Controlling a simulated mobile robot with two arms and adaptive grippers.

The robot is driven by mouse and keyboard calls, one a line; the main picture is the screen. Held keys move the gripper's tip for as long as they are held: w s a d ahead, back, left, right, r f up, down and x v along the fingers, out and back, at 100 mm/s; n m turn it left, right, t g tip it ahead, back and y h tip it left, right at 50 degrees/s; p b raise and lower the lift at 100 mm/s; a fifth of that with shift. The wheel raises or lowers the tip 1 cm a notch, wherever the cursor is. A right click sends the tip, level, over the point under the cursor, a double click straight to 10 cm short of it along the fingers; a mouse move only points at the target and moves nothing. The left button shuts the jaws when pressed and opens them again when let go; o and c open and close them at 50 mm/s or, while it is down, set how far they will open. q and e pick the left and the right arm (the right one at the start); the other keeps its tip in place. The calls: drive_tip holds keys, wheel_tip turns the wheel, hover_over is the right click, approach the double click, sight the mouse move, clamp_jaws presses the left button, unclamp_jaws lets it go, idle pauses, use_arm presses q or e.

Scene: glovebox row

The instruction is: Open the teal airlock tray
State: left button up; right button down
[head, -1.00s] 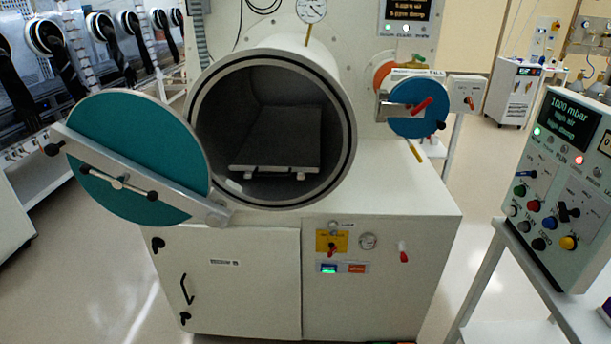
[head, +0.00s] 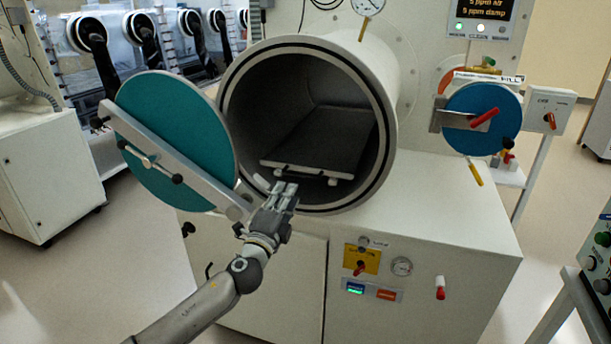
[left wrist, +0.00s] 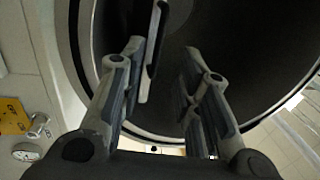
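The airlock with the teal door (head: 178,128) stands open, its round door swung out to the left. The dark grey tray (head: 325,138) lies inside the round chamber, with a pale handle bar (head: 312,174) along its front edge. My left gripper (head: 284,186) is at the lower left of the chamber mouth, just in front of the tray's left front corner. In the left wrist view its fingers (left wrist: 172,80) are spread with a gap between them, facing the dark chamber. I cannot tell whether a fingertip touches the handle. My right gripper is out of view.
The chamber's thick rim (head: 389,120) surrounds the opening. The open door's grey crossbar (head: 180,160) is close to my left arm. A smaller blue door (head: 482,119) with a red handle is at the right. A control panel (head: 597,250) stands at the right edge.

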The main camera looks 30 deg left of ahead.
sight(298, 175)
use_arm(q)
drive_tip(key=x, duration=0.9)
drive_tip(key=shift+w+f+p, duration=0.1)
drive_tip(key=shift+w+p, duration=0.05)
drive_tip(key=shift+p, duration=0.25)
clamp_jaws()
